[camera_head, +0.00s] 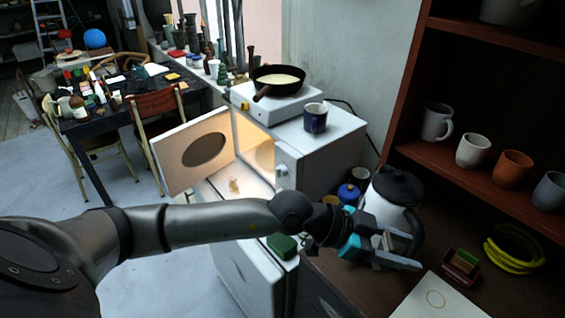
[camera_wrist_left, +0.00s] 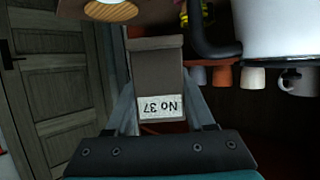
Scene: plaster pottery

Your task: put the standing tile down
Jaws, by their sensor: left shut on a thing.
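My left gripper (camera_head: 402,262) reaches in from the left, over the brown counter (camera_head: 345,285) just in front of the kettle. In the left wrist view, the gripper (camera_wrist_left: 160,95) is shut on a grey-brown tile (camera_wrist_left: 155,63) with a pale label reading "No 37", upside down in that picture. The tile sits between the two fingers and sticks out past them. In the head view I cannot clearly make out the tile at the fingers. My right gripper is in neither view.
A white kettle (camera_head: 391,190) with black lid and handle stands close behind the gripper. A white sheet with a circle (camera_head: 440,300), a small red tray (camera_head: 450,274) and a yellow coil (camera_head: 512,262) lie to the right. The lit oven (camera_head: 330,150) has its door open.

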